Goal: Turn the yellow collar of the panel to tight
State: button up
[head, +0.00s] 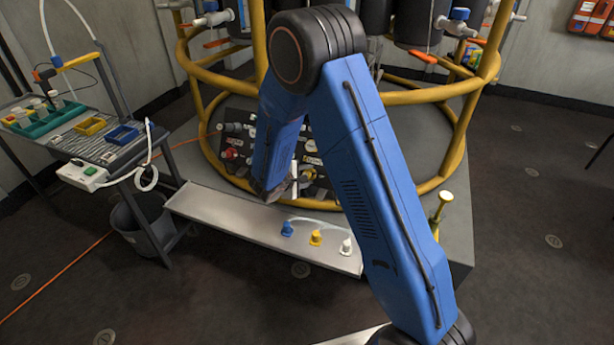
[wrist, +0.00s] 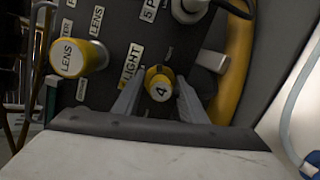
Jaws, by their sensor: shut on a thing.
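The dark panel (wrist: 118,38) fills the upper part of the wrist view and carries several fittings and printed labels. A yellow collar (wrist: 151,73) with a pale cap marked 4 stands beside the LIGHT label. My gripper (wrist: 159,92) has one finger on each side of this collar and is shut on it. The exact contact is hard to see. Another yellow collar (wrist: 98,56), with a LENS cap, stands to the left.
A yellow tubular frame (head: 400,97) surrounds the panel. A pale ledge (head: 230,217) in front bears blue (head: 287,229), yellow (head: 315,238) and white (head: 346,246) fittings. A cart (head: 85,140) with trays and a grey bin (head: 140,222) stand left. The floor at right is mostly clear.

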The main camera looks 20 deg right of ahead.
jog(key=shift+m+g+y, duration=0.3)
jog(key=shift+m+g, duration=0.1)
jog(key=shift+m, duration=1.9)
jog(key=o, duration=1.1)
jog(key=shift+c, duration=0.2)
jog(key=v, duration=1.7)
jog(key=shift+s+r, duration=0.1)
jog(key=shift+r, duration=0.1)
